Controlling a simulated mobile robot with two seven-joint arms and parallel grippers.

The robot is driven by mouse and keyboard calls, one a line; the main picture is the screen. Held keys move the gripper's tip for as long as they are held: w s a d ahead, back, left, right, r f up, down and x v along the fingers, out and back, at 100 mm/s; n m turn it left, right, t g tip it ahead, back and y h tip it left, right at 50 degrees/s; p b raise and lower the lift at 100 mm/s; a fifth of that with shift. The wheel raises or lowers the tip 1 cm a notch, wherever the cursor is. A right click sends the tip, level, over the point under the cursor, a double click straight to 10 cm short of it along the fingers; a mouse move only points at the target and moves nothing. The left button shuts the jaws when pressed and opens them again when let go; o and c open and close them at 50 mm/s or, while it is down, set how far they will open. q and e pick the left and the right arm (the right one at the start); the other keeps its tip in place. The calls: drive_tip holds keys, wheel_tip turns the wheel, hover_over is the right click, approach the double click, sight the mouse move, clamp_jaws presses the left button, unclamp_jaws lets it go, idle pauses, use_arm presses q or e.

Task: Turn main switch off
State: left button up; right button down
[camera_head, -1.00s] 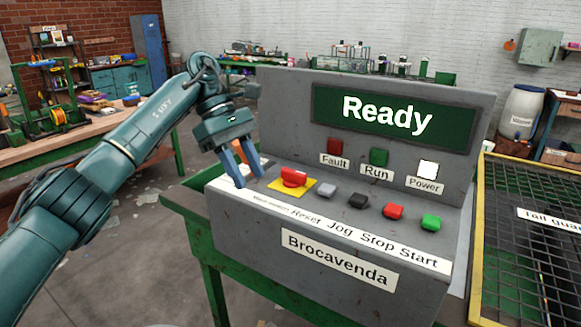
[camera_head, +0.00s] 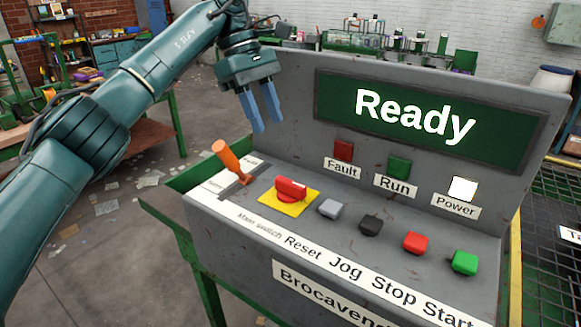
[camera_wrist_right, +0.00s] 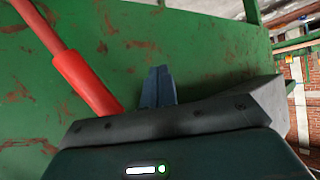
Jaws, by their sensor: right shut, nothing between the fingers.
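The main switch (camera_head: 291,190) is a red rotary knob on a yellow plate, at the left of the grey console's sloped top. Its grip lies roughly crosswise, and a "Main switch" label (camera_head: 260,226) is in front of it. My left gripper (camera_head: 264,126) is above and behind the switch, pointing down. Its two blue fingers are slightly apart, empty and clear of the knob. My right gripper (camera_wrist_right: 158,72) shows only in the right wrist view, shut and empty, before a rusty green surface (camera_wrist_right: 210,50).
An orange lever (camera_head: 230,160) stands left of the switch. Grey, black, red and green buttons (camera_head: 415,242) line up to its right. The display (camera_head: 425,115) reads "Ready"; the Power lamp (camera_head: 463,189) is bright white. A red bar (camera_wrist_right: 80,75) is near my right gripper.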

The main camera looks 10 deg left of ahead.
sight(288, 180)
use_arm(q)
drive_tip(key=x, duration=1.2)
drive_tip(key=shift+s+d+f, duration=0.1)
drive_tip(key=shift+s+f, duration=0.05)
drive_tip(key=shift+s, duration=0.3)
clamp_jaws()
